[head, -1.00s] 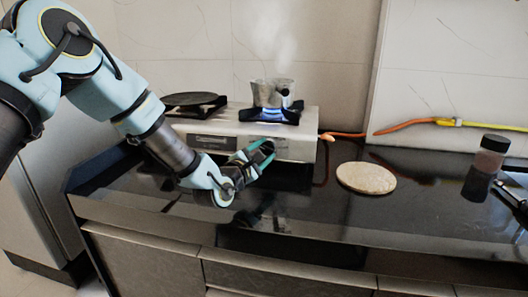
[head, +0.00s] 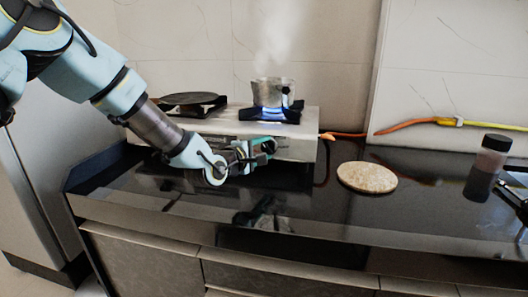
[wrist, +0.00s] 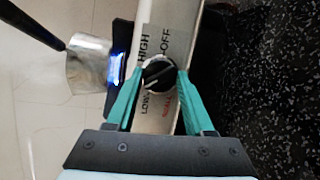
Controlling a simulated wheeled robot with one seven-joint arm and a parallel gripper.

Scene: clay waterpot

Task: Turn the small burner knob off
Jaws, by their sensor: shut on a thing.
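The black burner knob (wrist: 158,73) sits on the stove's front panel, beside a label reading HIGH, OFF and LOW, in the wrist view. My gripper (wrist: 158,80) has its two teal fingers on either side of the knob, shut on it. In the head view my gripper (head: 262,148) is against the front of the stove (head: 295,146) and hides the knob. A blue flame (head: 270,112) burns under a small metal pot (head: 268,93) on the right burner, and it also shows in the wrist view (wrist: 116,69).
A flat pan (head: 188,98) rests on the left burner. An orange hose (head: 350,135) runs from the stove's right side. A round board (head: 367,177) and a dark-lidded jar (head: 488,160) stand on the black counter to the right. The counter front is clear.

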